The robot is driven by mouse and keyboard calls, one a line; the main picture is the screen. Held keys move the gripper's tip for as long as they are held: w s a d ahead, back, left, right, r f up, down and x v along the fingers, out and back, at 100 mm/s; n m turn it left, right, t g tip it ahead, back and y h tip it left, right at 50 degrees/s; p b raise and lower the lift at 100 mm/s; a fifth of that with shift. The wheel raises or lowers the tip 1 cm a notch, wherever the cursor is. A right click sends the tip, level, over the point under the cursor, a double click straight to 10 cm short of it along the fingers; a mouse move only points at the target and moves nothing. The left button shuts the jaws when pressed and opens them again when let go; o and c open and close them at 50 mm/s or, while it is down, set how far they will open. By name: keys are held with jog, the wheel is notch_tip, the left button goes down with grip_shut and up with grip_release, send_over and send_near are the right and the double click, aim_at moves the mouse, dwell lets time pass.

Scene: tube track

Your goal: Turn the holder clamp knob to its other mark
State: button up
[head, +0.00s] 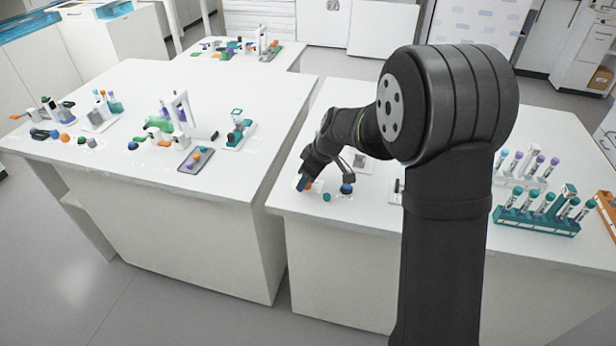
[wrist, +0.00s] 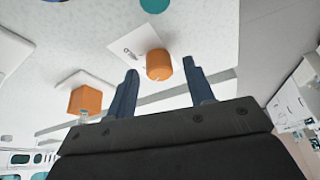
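My gripper (wrist: 160,68) is open in the wrist view, its two dark blue fingers apart. An orange round knob (wrist: 158,64) on a white plate with small dark marks shows in the gap between the fingertips. I cannot tell whether the fingers reach around it, and no contact shows. A second, blocky orange piece (wrist: 85,100) on another white plate is left of the fingers. Neither piece is clearly identifiable as the holder clamp knob. In the head view my gripper (head: 302,184) points down near the front left of the right bench, beside a small orange part (head: 318,187).
A teal cap (head: 326,197) and a dark blue ball (head: 346,188) are close right of my gripper. A teal rack of tubes (head: 537,222) stands at the right. The left bench (head: 110,175) holds several devices. The right bench's front left edge is close to the gripper.

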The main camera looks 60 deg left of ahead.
jog(key=v, duration=1.7)
jog(key=shift+r, duration=0.3)
jog(key=shift+a+f, duration=0.1)
jog(key=x, duration=1.7)
jog(key=shift+f, duration=0.2)
jog(key=shift+r, duration=0.1)
jog(key=shift+f, duration=0.3)
jog(key=shift+s+r+m+t, duration=0.1)
jog(key=shift+r+m+t, duration=0.2)
jog(key=shift+m, duration=0.4)
jog(key=shift+s+f+m+t+y, duration=0.15)
jog(key=shift+m+t, duration=0.4)
jog(key=shift+m, duration=0.9)
jog(key=shift+w+r+m+t+y, duration=0.15)
jog(key=shift+m+t, duration=0.4)
jog(key=shift+m, duration=0.9)
jog(key=shift+s+f+m+t+h, duration=0.1)
jog(key=shift+m+t+h, duration=0.35)
jog(key=shift+m, duration=1.2)
jog(key=shift+s+m+t+h, duration=0.1)
jog(key=shift+m+t, duration=0.65)
jog(key=shift+m, duration=0.9)
